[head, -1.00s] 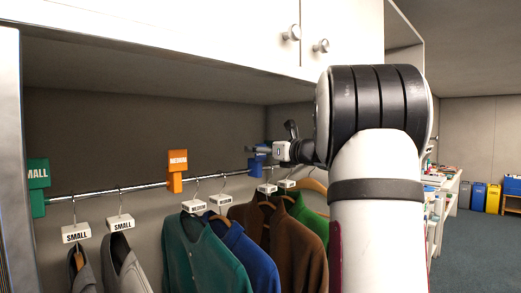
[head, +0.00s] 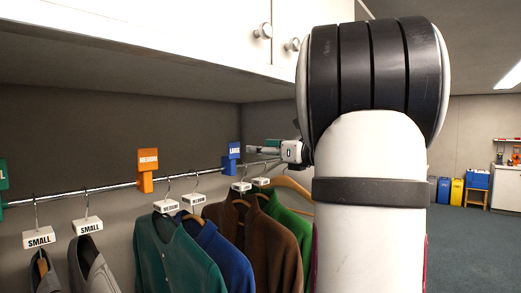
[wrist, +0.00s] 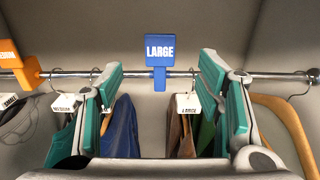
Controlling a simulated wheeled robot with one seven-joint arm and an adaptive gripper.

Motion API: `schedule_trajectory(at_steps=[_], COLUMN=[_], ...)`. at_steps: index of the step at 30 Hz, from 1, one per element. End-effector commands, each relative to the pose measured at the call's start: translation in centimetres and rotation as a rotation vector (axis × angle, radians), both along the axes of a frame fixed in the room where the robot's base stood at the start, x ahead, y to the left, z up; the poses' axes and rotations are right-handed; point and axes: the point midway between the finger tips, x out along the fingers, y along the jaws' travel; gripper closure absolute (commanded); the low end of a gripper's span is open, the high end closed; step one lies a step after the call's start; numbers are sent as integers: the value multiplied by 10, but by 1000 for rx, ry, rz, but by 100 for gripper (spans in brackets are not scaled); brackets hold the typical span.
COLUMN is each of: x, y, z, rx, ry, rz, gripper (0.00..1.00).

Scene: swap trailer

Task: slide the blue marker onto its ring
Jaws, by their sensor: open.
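The blue marker (head: 233,152), labelled LARGE, sits on the metal rail (head: 110,187) towards the back right in the head view. In the wrist view the blue marker (wrist: 159,50) is upright on the rail, near the middle of the picture. My gripper (wrist: 160,72) is open, with one green-padded finger on each side of the marker and a visible gap on both sides. In the head view my gripper (head: 264,149) points left, just right of the marker. I cannot make out a ring on the rail.
An orange MEDIUM marker (head: 147,168) and a green marker (head: 3,183) stand further left on the rail. Jackets on hangers with white size tags (head: 166,206) hang below. A white cabinet (head: 160,35) overhangs the rail. A bare wooden hanger (wrist: 285,115) hangs at right.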

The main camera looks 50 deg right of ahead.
Motion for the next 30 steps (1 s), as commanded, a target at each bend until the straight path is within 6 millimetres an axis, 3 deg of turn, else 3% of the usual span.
schedule_trajectory(at_steps=[13, 17, 20, 24, 27, 30], x=[1, 12, 27, 38, 33, 14], y=[2, 27, 75, 166, 232, 294], z=[0, -5, -16, -43, -67, -93], rx=[-2, -55, -162, -408, -622, -875], ry=[2, 42, 117, 246, 322, 379], rz=[3, 52, 145, 341, 504, 684], gripper=[40, 40, 40, 40, 40, 40])
